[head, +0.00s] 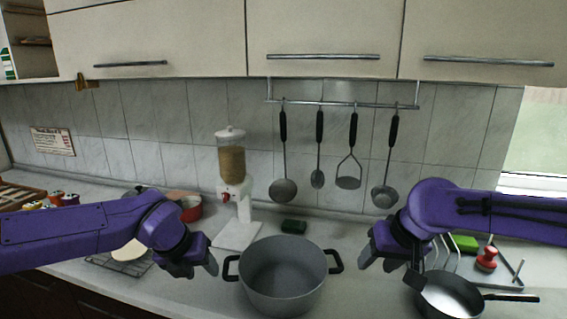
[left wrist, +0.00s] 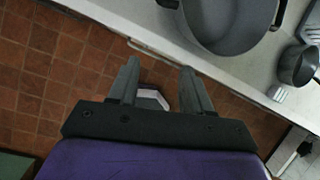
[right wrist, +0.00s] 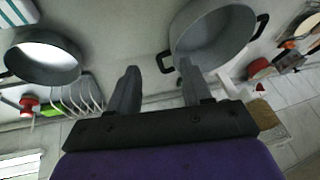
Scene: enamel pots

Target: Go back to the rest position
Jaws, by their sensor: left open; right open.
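My left gripper (head: 192,266) hangs in the air left of the large grey pot (head: 282,272). In the left wrist view its two fingers (left wrist: 158,88) are apart with nothing between them, over the counter's front edge and the tiled floor. My right gripper (head: 377,262) is in the air right of the same pot, near its right handle. In the right wrist view its fingers (right wrist: 160,88) are apart and empty. The pot is open and looks empty, standing upright on the counter between the two grippers.
A frying pan (head: 450,297) stands at the right by a wire rack (head: 446,252). A dispenser (head: 232,175) stands behind the pot, with a dark green sponge (head: 293,227) near it. A red pot (head: 190,209) is behind my left arm. Utensils hang from a rail (head: 345,104).

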